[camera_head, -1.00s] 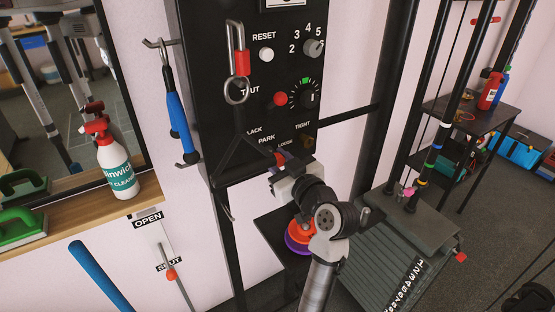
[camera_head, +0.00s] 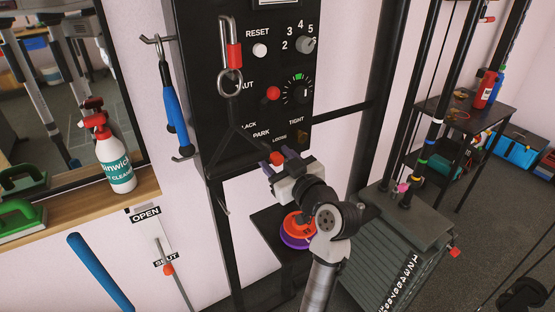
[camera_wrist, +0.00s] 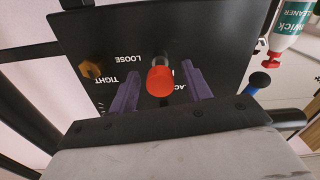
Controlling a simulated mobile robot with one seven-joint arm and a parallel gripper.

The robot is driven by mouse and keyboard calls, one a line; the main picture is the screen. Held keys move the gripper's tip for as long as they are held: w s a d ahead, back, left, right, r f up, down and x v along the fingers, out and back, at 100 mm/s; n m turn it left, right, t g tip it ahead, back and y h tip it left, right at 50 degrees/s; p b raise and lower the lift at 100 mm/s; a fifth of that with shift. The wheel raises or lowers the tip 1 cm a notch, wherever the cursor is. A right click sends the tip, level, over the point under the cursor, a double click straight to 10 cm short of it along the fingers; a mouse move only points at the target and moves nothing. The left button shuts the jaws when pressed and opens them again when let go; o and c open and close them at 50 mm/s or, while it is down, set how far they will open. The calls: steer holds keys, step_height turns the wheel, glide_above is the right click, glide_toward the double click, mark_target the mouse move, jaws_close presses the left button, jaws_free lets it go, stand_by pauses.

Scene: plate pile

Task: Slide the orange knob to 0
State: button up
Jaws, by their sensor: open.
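A red-orange knob (camera_head: 276,158) stands out from the lower part of the black panel (camera_head: 211,108), beside the PARK lettering. In the wrist view the knob (camera_wrist: 160,80) is between the two purple fingers of my gripper (camera_wrist: 160,88), with dark gaps on both sides. My gripper (camera_head: 277,157) is open at the panel's lower edge, and its fingers reach along the knob's sides. The knob's base and track are hidden, and I see no 0 mark.
A red-and-steel carabiner (camera_head: 234,57) and black handle (camera_head: 237,142) hang before the panel. A round red button (camera_head: 273,93), a dial (camera_head: 297,91) and a brass knob (camera_head: 303,136) are near. A shelf with orange and purple discs (camera_head: 298,228) is below.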

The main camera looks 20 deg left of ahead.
steer(key=b+v, duration=0.1)
steer(key=v, duration=1.2)
steer(key=shift+s+d+b, duration=0.2)
steer(key=shift+d+b, duration=0.05)
steer(key=shift+b, duration=0.05)
